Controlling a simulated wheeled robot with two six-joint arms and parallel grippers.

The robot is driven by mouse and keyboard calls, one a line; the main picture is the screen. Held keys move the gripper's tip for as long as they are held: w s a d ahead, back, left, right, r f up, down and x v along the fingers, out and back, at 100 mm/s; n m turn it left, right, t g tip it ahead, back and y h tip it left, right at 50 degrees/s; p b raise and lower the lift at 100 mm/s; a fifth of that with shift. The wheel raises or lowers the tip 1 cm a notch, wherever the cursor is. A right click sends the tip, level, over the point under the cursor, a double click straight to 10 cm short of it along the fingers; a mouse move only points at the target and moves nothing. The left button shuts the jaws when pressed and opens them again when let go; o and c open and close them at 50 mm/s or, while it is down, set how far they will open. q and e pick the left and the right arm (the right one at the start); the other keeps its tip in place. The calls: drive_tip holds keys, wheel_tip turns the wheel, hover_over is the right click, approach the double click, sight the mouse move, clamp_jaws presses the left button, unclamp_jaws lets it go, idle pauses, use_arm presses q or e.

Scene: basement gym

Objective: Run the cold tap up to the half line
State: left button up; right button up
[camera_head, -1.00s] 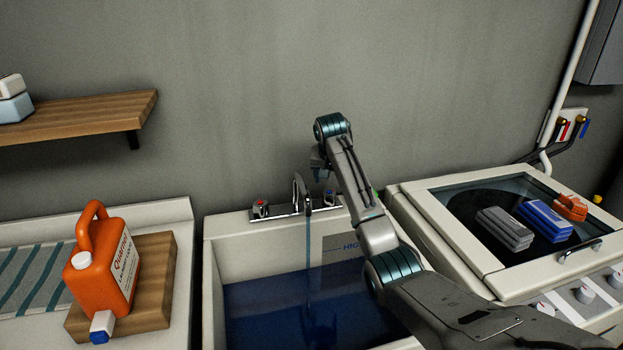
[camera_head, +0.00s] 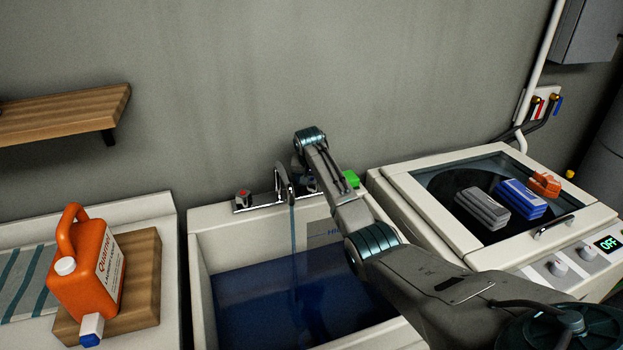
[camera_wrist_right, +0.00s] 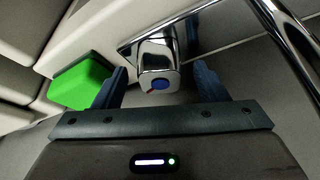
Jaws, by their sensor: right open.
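The sink basin (camera_head: 197,262) holds dark blue water (camera_head: 285,305), and a thin stream (camera_head: 293,235) falls into it from the chrome spout (camera_head: 282,182). A label on the basin's back wall (camera_head: 325,232) shows "HI", the rest hidden behind my right arm. I cannot make out a half line. The red-marked tap (camera_head: 243,197) is left of the spout. The cold tap (camera_wrist_right: 157,62), chrome with a blue dot, sits between the two fingers of my open right gripper (camera_wrist_right: 160,84); contact is unclear. In the head view the right gripper (camera_head: 308,183) is partly hidden by its arm. My left gripper is out of view.
A green block (camera_head: 351,179) sits on the rim right of the taps, also in the right wrist view (camera_wrist_right: 80,82). An orange jug (camera_head: 85,270) stands on a wooden board (camera_head: 140,290) at left.

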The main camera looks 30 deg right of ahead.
drive_tip(key=shift+f, duration=0.15)
drive_tip(key=c, duration=1)
